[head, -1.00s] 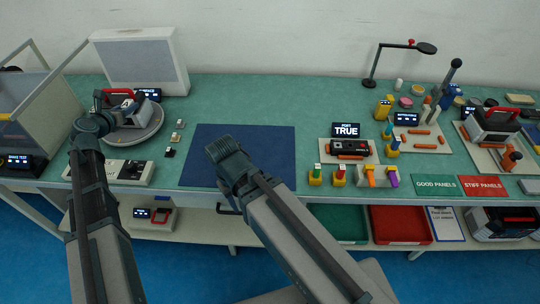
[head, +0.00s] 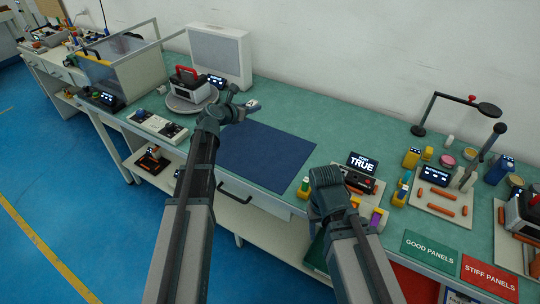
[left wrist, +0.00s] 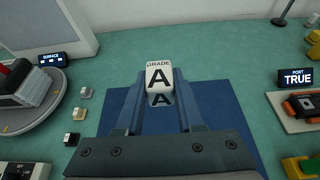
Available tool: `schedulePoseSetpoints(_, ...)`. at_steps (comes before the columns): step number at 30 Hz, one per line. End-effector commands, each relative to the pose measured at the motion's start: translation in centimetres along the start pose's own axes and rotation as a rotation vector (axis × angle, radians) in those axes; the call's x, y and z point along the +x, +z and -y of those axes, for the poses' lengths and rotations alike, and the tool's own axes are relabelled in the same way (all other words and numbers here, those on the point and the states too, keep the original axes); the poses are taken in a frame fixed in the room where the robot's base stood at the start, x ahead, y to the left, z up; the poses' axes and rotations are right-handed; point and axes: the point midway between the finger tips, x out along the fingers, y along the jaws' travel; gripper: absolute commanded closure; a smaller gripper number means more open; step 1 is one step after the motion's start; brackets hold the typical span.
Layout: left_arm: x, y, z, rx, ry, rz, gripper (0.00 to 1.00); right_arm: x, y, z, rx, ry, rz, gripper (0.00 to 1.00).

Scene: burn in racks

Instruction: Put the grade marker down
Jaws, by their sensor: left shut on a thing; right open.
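The grade marker (left wrist: 159,78) is a white block lettered "GRADE A". My left gripper (left wrist: 152,100) is shut on it. In the head view the marker (head: 253,105) shows small at the tip of my left gripper (head: 241,109), near the back left edge of the dark blue mat (head: 268,156). In the left wrist view the mat (left wrist: 222,120) lies below and behind the fingers. I cannot tell the marker's height above the table. My right gripper (head: 326,182) is open near the bench's front edge, right of the mat; its fingertips are mostly hidden.
Left of the mat, three small blocks (left wrist: 78,113) stand in a row beside a turntable (left wrist: 45,100) bearing a red-handled device. A "TRUE" display (head: 362,162) and colored parts stand to the right. The mat is clear.

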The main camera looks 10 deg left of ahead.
Motion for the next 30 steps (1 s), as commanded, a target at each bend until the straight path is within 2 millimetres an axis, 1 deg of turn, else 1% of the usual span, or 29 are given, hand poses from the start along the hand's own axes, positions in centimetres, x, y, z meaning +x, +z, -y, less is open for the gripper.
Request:
schedulePoseSetpoints(2,-0.3,-0.8,-0.1,-0.001,0.001,-0.001,1.00,0.6,-0.1,0.1,0.000,0.000,0.000,0.33)
schedulePoseSetpoints(5,-1.4,-3.4,-0.6,-0.004,0.004,-0.003,1.00,2.5,-0.2,0.3,0.000,0.000,0.000,0.33)
schedulePoseSetpoints(8,-3.4,-7.3,-1.2,-0.006,0.006,-0.007,1.00,5.3,-0.3,0.5,-0.001,0.000,0.000,0.33)
schedulePoseSetpoints(9,-4.2,-8.9,-1.4,-0.006,0.005,-0.008,1.00,6.5,-0.4,0.6,-0.001,0.000,0.000,0.33)
schedulePoseSetpoints(12,-6.3,-12.5,-1.8,-0.006,0.005,-0.008,1.00,8.9,-0.5,0.9,-0.001,0.000,0.000,0.33)
schedulePoseSetpoints(15,-8.1,-15.5,-1.9,-0.005,0.004,-0.007,1.00,11.0,-0.7,1.1,-0.001,0.000,0.000,0.33)
schedulePoseSetpoints(18,-9.5,-17.6,-1.9,-0.003,0.002,-0.004,1.00,12.5,-0.7,1.2,-0.001,0.000,0.000,0.33)
schedulePoseSetpoints(21,-10.4,-18.9,-1.9,-0.003,-0.001,-0.002,1.00,13.3,-0.8,1.3,-0.001,0.000,0.000,0.33)
schedulePoseSetpoints(24,-10.9,-19.4,-1.9,-0.001,-0.001,0.000,1.00,13.7,-0.8,1.3,-0.001,0.000,0.000,0.33)
schedulePoseSetpoints(28,-11.1,-19.5,-1.9,0.000,-0.002,0.001,1.00,13.7,-0.8,1.3,-0.001,0.000,0.000,0.33)
schedulePoseSetpoints(30,-10.7,-19.3,-1.9,0.000,-0.003,0.000,1.00,13.7,-0.8,1.3,-0.001,0.000,0.000,0.33)
